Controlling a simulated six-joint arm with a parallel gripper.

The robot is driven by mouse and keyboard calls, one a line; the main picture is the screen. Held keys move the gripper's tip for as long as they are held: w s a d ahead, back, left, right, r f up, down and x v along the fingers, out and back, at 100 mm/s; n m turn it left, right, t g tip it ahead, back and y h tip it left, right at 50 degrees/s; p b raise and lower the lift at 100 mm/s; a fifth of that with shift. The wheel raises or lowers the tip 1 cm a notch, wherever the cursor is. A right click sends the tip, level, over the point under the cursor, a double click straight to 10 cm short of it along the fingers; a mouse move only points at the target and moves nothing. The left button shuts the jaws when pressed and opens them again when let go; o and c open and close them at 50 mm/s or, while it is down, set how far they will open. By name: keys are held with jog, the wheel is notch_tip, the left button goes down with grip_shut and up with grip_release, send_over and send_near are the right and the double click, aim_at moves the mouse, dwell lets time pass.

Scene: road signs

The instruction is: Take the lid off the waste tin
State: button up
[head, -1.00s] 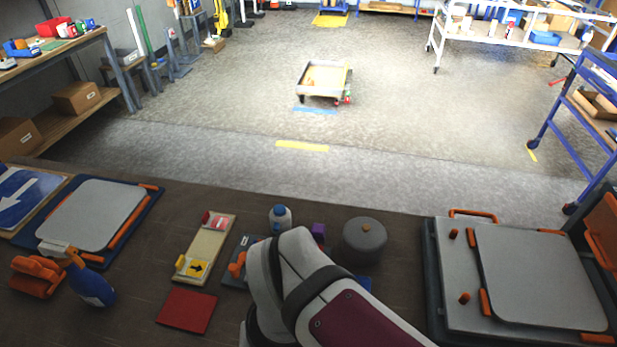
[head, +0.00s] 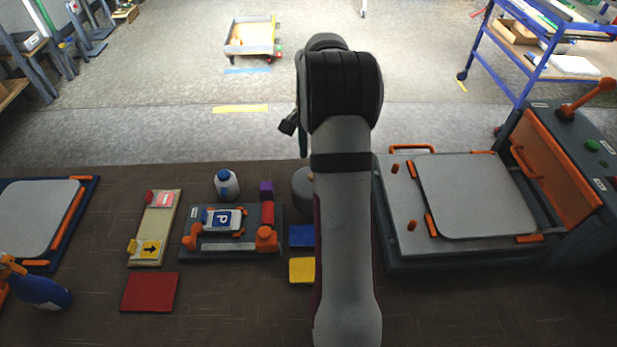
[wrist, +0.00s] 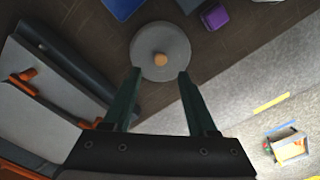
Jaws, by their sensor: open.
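The waste tin is a round grey tin (head: 301,188); in the head view my arm hides most of it. In the wrist view its round grey lid (wrist: 145,44) shows from above, with a small tan knob (wrist: 160,60) at its centre. The lid covers the tin's top. My gripper (wrist: 159,77) is open and empty, its two dark green fingers spread apart. In the picture the fingertips lie at the lid's near edge, short of the knob; I cannot tell their height above it. In the head view the fingers are mostly hidden behind my arm.
A grey press-like machine (head: 400,235) with orange handles stands right of the tin. On the left are blue (head: 301,235) and yellow (head: 301,270) plates, a purple block (head: 266,190), a white bottle (head: 227,186) and a fixture (head: 215,250) holding a blue-and-white sign.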

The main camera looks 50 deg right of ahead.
notch_tip(320, 180, down, 6)
jog(key=shift+a+r, duration=0.1)
grip_shut()
